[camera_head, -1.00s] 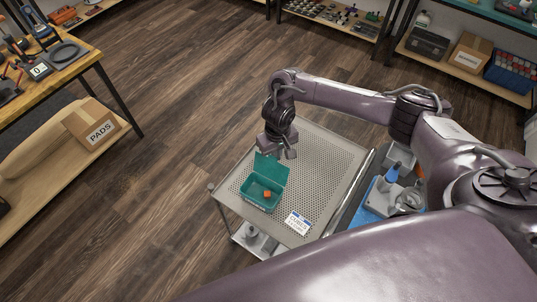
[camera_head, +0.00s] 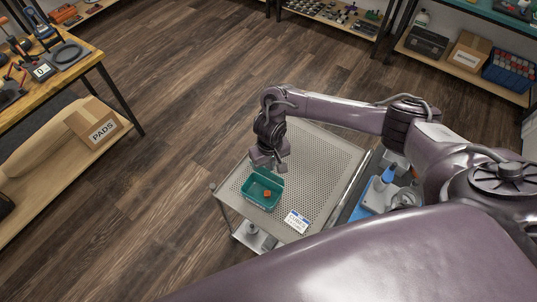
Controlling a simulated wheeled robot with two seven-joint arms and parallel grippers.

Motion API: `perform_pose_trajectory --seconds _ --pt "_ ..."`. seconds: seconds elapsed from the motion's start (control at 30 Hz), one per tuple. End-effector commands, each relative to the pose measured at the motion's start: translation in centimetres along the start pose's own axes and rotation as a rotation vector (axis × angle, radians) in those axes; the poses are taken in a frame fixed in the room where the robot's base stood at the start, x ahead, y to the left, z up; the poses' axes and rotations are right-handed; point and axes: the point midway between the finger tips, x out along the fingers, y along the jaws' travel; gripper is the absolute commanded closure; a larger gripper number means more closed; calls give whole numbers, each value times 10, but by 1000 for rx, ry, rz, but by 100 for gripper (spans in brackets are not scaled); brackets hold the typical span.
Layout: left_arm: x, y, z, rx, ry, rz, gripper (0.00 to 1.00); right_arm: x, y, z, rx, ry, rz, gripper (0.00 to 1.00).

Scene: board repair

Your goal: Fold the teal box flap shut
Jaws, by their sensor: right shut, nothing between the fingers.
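The teal box (camera_head: 262,193) sits on the perforated metal cart top, open upward, with a small orange item (camera_head: 267,194) inside. Its flap (camera_head: 263,172) shows as a narrow strip at the far edge, partly hidden by my right gripper. My right gripper (camera_head: 268,168) points down at the far side of the box, beside the flap. It is shut with nothing in it. I cannot tell whether it touches the flap. My left gripper is not in view.
The cart top (camera_head: 320,165) is clear right of the box. A white-and-blue label card (camera_head: 296,221) lies near its front edge. A wooden workbench (camera_head: 75,62) with tools stands at the left. Shelves line the back.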

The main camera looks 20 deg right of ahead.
Motion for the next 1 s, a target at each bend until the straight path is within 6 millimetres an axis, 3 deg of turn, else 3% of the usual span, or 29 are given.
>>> perform_pose_trajectory --seconds 1.0 --pt "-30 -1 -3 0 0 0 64 -1 -35 22 0 0 -1 100"
